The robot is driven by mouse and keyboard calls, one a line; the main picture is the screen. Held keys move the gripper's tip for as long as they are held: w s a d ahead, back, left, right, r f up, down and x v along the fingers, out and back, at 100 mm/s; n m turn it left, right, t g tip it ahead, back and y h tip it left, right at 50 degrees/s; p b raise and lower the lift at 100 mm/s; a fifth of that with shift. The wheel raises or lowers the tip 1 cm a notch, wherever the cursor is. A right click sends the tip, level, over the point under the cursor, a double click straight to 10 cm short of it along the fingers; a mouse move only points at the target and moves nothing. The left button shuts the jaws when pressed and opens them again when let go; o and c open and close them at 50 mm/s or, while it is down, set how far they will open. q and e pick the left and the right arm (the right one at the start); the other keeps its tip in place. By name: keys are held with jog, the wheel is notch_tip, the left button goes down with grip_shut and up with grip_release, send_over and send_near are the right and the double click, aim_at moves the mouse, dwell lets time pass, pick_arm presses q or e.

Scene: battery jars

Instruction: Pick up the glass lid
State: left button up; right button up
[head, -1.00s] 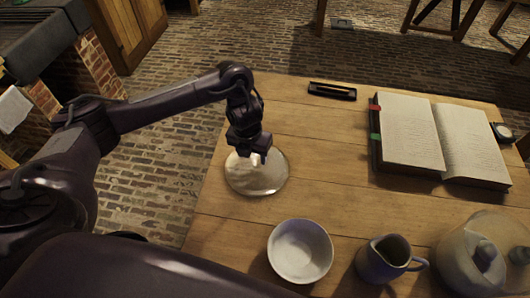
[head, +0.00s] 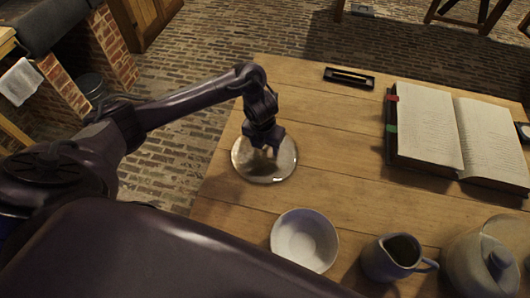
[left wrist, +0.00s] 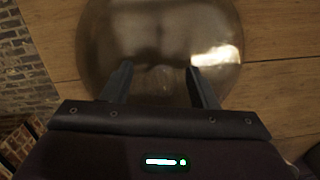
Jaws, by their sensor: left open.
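The glass lid (head: 270,172) is a round, clear disc lying on the wooden table near its left edge. It also fills the upper middle of the left wrist view (left wrist: 160,30), with a bright reflection on its right side. My left gripper (head: 266,151) is over the lid, pointing down. In the left wrist view its two fingers (left wrist: 158,78) are apart, with the lid's middle between and beyond them. A knob is hard to make out, and I cannot tell whether the fingers touch the glass. My right gripper is not in view.
A white bowl (head: 304,240) stands in front of the lid, with a jug (head: 394,257) and a glass jar (head: 470,265) to its right. An open book (head: 425,128) and a dark pen tray (head: 349,77) lie further back. The table between lid and book is clear.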

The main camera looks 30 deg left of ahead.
pick_arm(q)
grip_shut()
jog(key=shift+r, duration=0.1)
